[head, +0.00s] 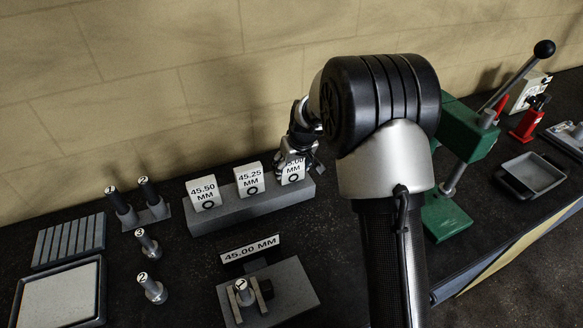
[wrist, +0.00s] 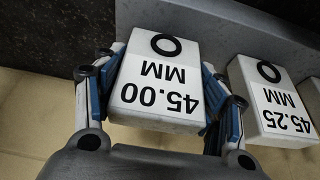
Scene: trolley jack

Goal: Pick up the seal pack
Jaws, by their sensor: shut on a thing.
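The 45.00 MM seal pack (wrist: 157,90) is a white block with black print and a black ring. My gripper (wrist: 163,85) is shut on it, with a blue-lined finger against each side in the wrist view. In the head view my gripper (head: 296,153) is at the right end of the grey rack (head: 250,208), and the pack (head: 293,169) is partly hidden by it. I cannot tell whether the pack still touches the rack. The 45.25 MM pack (head: 249,179) and the 45.50 MM pack (head: 203,194) stand in the rack to the left.
A fixture block (head: 295,290) with a 45.00 MM sign (head: 250,249) is in front of the rack. Numbered pins (head: 147,243) stand at the left, near a tray (head: 60,296). A green press (head: 450,215) and a grey tray (head: 530,172) are at the right. The wall is close behind.

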